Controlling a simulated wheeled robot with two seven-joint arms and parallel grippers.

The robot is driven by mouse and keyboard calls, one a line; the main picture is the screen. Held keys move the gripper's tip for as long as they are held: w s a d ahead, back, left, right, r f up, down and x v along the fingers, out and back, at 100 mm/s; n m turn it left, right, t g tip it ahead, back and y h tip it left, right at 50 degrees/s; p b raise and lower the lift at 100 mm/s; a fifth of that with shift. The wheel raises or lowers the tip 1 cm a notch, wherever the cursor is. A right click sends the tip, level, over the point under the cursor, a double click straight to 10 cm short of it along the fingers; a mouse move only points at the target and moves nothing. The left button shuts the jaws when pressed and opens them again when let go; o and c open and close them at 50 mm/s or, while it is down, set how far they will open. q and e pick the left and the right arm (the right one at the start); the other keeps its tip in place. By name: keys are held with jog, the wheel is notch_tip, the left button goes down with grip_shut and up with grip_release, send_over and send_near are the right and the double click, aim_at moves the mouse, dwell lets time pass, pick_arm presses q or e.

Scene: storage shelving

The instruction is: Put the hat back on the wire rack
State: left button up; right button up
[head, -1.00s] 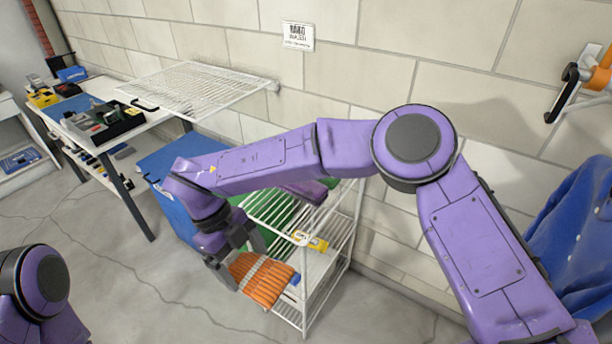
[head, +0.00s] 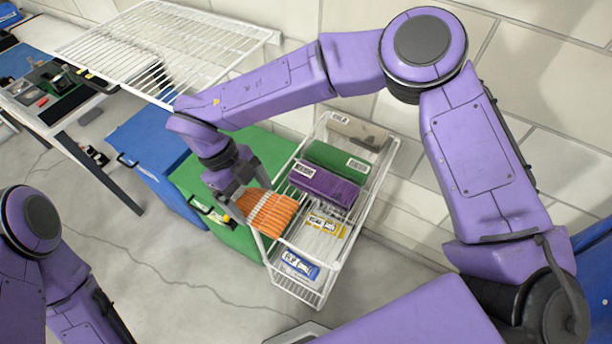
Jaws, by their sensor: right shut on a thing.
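The orange knitted hat (head: 268,212) is in my right gripper (head: 232,196), which is shut on its left end. The hat appears at the left edge of the white wire rack (head: 312,293), overlapping its rim in the picture. I cannot tell whether it rests on the rack or hangs just above it. My left gripper is out of the picture; only parts of that arm show at lower left.
A green crate (head: 270,150) and a blue crate (head: 150,140) stand left of the rack. An empty white wire wall shelf (head: 165,50) juts out above them. A table with tools (head: 50,85) is at far left. Open floor lies at lower left.

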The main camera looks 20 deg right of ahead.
aim_at(280, 197)
jog(key=d, duration=0.2)
jog(key=s+d+p, duration=0.1)
jog(key=s+d+f+p, duration=0.1)
jog(key=d, duration=0.1)
jog(key=shift+d, duration=0.35)
jog(key=d+f, duration=0.1)
jog(key=f, duration=0.1)
jog(key=d+f+p, duration=0.1)
jog(key=d+f, duration=0.1)
jog(key=f, duration=0.1)
jog(key=w+d+f+p, duration=0.1)
jog(key=d+f, duration=0.1)
jog(key=shift+d+f, duration=0.1)
jog(key=shift+f, duration=0.15)
notch_tip(280, 197, down, 2)
jog(key=shift+s+f, duration=0.15)
jog(key=shift+f, duration=0.05)
jog(key=shift+s, duration=0.3)
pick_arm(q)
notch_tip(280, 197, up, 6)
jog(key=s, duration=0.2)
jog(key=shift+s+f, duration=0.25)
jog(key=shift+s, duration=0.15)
